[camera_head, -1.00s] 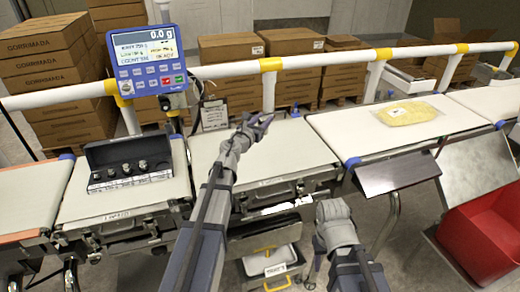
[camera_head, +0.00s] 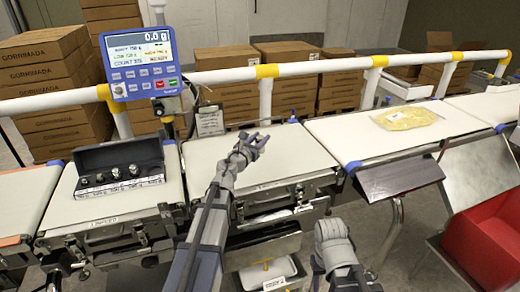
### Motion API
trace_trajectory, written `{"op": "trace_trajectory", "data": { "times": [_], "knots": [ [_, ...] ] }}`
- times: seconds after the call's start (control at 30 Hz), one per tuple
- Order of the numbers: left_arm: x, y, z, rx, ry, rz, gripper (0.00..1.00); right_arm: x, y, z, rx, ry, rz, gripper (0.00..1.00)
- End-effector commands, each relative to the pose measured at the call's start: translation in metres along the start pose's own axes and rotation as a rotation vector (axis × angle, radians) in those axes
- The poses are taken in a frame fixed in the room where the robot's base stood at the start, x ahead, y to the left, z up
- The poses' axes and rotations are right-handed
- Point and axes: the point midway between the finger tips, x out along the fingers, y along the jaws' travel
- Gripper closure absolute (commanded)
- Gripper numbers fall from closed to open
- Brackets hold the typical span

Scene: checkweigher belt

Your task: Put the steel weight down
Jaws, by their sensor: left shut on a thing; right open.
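My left gripper (camera_head: 254,141) is shut above the far part of the middle weighing belt (camera_head: 290,160). A small dark steel weight (camera_head: 243,135) seems to be in its fingers, mostly hidden; I cannot tell whether it touches the belt. The blue scale display (camera_head: 140,66) reads 0.0 g. An open dark case (camera_head: 150,180) holds several small steel weights and sits on the left belt section. My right gripper (camera_head: 331,233) is open and empty in front of the belt, low and seen from behind.
A white rail (camera_head: 320,66) runs behind the belts. A small sign (camera_head: 210,120) stands at the middle belt's back edge. A yellowish bag (camera_head: 407,117) lies on the right belt (camera_head: 350,140). A red bin (camera_head: 485,230) stands at the right. The middle belt's right side is clear.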

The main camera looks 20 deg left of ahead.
Motion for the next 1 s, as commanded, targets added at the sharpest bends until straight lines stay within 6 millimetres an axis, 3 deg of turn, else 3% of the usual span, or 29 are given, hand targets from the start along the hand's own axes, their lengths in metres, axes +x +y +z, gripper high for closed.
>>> {"op": "trace_trajectory", "data": {
  "times": [0.23, 0.7, 0.73, 1.0],
  "knots": [
    [0.002, -0.001, -0.032, -0.001, 0.000, 0.000, 1.00, 0.032, -0.003, -0.002, 0.000, 0.000, 0.000, 0.50],
    [0.002, -0.001, -0.036, -0.001, 0.000, 0.000, 1.00, 0.036, -0.004, -0.002, 0.000, 0.000, 0.000, 0.50],
    [0.002, -0.001, -0.035, 0.000, 0.000, 0.000, 0.58, 0.035, -0.003, -0.002, 0.000, 0.000, 0.000, 0.50],
    [0.002, -0.001, -0.034, 0.000, 0.000, 0.000, 0.31, 0.034, -0.003, -0.002, 0.000, 0.000, 0.000, 0.50]
  ]
}}
